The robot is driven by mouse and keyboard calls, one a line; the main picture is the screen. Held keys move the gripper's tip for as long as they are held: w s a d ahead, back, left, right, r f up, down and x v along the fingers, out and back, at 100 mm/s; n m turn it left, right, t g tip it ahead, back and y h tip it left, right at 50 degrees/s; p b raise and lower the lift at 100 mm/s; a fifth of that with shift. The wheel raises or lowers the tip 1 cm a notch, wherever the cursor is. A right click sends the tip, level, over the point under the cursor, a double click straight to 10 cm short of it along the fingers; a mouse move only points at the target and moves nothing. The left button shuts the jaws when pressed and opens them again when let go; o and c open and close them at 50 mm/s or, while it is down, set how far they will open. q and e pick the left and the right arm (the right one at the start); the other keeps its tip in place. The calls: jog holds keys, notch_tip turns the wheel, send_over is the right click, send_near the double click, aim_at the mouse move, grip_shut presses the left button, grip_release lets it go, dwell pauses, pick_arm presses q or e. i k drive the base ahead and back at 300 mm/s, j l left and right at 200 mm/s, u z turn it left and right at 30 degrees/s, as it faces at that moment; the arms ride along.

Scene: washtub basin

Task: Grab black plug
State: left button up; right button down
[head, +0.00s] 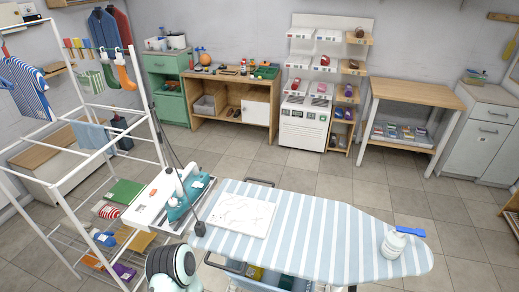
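A small black piece (200,229) sits at the left edge of the striped ironing board (330,225), at the lower end of a thin dark rod or cord. I cannot tell whether it is the black plug or a clamp. A teal and white iron (187,192) stands on the white rest at the board's left end, with a dark cord near it. No other black plug can be made out. Neither of my grippers is in view; only a rounded black and white part, likely mine, shows at the bottom left.
A white marbled sheet (240,214) lies on the board, and a white spray bottle (394,243) with a blue top stands at its right. A white drying rack (60,200) stands close on the left. Tiled floor (340,180) beyond the board is clear.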

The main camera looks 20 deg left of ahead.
aim_at(199, 228)
jog(key=u, duration=1.4)
jog(key=i+j, duration=0.1)
jog(key=j, duration=0.15)
jog(key=i+j+z, duration=0.1)
jog(key=j, duration=0.1)
